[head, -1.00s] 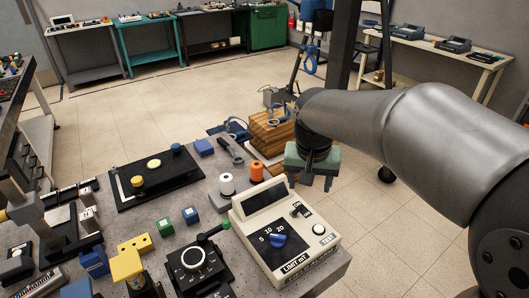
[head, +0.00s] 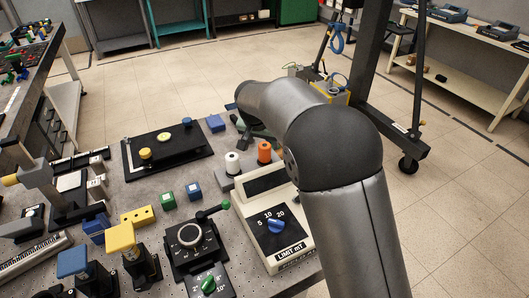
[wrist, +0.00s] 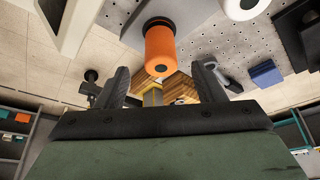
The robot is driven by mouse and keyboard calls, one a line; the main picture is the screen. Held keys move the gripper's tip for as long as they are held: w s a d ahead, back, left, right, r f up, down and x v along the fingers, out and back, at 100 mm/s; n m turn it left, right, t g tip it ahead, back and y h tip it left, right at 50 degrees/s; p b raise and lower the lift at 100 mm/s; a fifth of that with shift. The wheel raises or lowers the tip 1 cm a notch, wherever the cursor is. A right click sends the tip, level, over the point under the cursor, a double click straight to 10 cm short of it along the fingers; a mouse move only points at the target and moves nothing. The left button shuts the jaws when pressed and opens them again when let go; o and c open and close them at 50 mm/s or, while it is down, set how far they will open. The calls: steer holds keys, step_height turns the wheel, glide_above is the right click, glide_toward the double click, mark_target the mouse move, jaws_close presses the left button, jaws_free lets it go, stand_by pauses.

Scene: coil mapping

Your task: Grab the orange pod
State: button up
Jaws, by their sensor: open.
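The orange pod (head: 264,152) stands upright on a grey base beside the limit box in the head view. In the wrist view the orange pod (wrist: 160,48) appears upside down at the upper middle, in line with the gap between my fingers. My gripper (wrist: 160,68) is open and empty, one dark finger on each side of that gap. The pod looks to be ahead of the fingertips, not touching them. In the head view my forearm hides most of my gripper.
A white pod (head: 232,164) stands just left of the orange one. The cream limit box (head: 285,245) with a blue knob is close in front. A blue block (head: 215,123) and a black board (head: 166,150) with yellow and blue knobs lie to the left.

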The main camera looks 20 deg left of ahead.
mark_target(264, 146)
steer(key=shift+p+x, duration=0.7)
steer(key=shift+x, duration=2.45)
steer(key=c, duration=1.1)
